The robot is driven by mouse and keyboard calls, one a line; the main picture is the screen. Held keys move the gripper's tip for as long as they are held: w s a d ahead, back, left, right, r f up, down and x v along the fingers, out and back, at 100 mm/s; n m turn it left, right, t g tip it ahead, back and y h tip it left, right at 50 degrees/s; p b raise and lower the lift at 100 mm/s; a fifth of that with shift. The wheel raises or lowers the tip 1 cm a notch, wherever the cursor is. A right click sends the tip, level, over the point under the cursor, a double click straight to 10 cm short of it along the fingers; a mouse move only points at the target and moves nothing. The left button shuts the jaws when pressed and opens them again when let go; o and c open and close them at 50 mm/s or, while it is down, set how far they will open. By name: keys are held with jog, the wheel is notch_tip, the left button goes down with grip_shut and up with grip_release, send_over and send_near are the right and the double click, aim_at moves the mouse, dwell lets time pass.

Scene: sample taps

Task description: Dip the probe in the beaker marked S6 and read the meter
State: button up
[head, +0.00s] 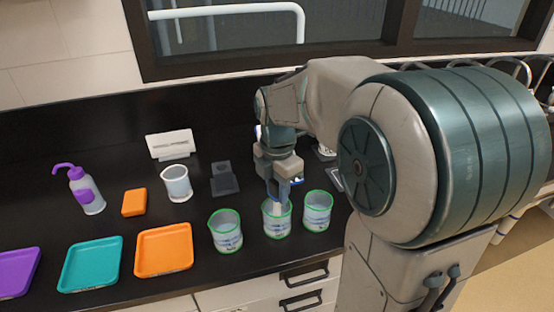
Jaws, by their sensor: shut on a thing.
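Three clear beakers with green rims stand in a row near the bench's front edge: a left one (226,234), a middle one (277,224) and a right one (317,212). Their labels are too small to read, so I cannot tell which is S6. My gripper (282,196) points down over the middle beaker, shut on what looks like the pale probe (277,208). The probe's lower end appears at or inside the middle beaker's mouth; its depth is unclear. I cannot clearly identify the meter; small items behind my gripper are partly hidden by my arm.
A dark stand (224,178) and a larger clear beaker (177,184) stand behind the row. Farther left are a white sign (170,144), an orange block (134,202), a purple-capped wash bottle (86,190), and orange (163,250), teal (90,264) and purple (17,272) trays.

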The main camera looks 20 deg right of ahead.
jog(key=shift+r, duration=0.1)
dwell(0.5)
jog(key=shift+r+p, duration=3.9)
jog(key=shift+r, duration=0.75)
jog(key=shift+r+p, duration=1.2)
jog(key=shift+r, duration=0.25)
notch_tip(320, 180, up, 9)
jog(key=p, duration=0.6)
